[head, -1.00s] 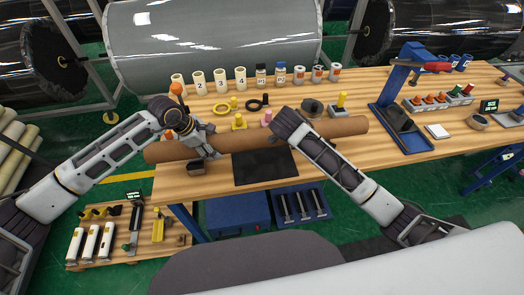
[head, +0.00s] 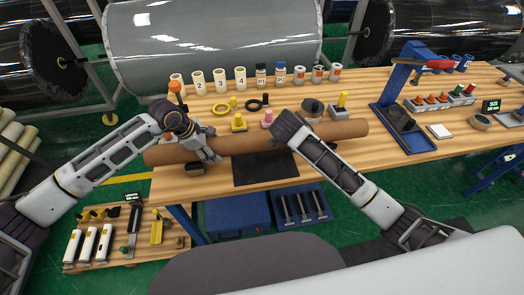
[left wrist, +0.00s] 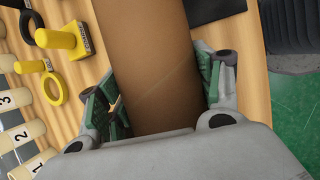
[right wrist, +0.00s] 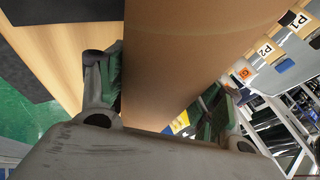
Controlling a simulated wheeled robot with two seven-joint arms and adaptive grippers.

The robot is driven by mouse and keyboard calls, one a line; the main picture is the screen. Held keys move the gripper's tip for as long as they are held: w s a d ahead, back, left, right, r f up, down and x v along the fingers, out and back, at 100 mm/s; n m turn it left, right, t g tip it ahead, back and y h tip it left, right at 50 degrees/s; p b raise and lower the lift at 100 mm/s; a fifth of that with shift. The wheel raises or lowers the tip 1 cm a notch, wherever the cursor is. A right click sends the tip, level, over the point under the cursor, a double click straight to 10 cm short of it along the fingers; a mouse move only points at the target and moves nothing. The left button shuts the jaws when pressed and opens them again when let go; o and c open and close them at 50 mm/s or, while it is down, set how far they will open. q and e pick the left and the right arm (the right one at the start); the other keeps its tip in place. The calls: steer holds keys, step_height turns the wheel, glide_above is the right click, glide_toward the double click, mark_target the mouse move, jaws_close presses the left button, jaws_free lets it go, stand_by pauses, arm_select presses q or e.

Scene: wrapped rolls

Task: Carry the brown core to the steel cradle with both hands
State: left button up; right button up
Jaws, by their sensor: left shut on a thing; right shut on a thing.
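The brown core (head: 245,139), a long tube, lies level across the near part of the wooden table, its left end beyond the edge. My left gripper (head: 207,151) is shut on its left part; the left wrist view shows the core (left wrist: 150,50) between the green-padded fingers (left wrist: 160,92). My right gripper (right wrist: 162,88) is shut on the core (right wrist: 185,50) right of its middle; in the head view my arm hides those fingers. A small dark block (head: 194,169) sits below the core's left part. I cannot pick out the steel cradle with certainty.
Behind the core stand yellow pieces (head: 239,123), rings and numbered cream cylinders (head: 221,80). A dark mat (head: 262,170) lies in front. A blue stand (head: 391,82) is to the right.

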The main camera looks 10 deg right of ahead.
arm_select(q)
steer(key=shift+f+b, duration=0.5)
steer(key=shift+f, duration=0.05)
arm_select(e)
steer(key=shift+f, duration=0.5)
arm_select(q)
steer(key=o, duration=1.8)
steer(key=shift+c, duration=0.2)
arm_select(e)
steer(key=o, duration=1.8)
arm_select(q)
steer(key=shift+r, duration=0.1)
steer(key=shift+v, duration=5.95)
steer(key=shift+a, duration=0.1)
arm_select(e)
steer(key=shift+v, duration=5.9)
steer(key=shift+s+r, duration=0.1)
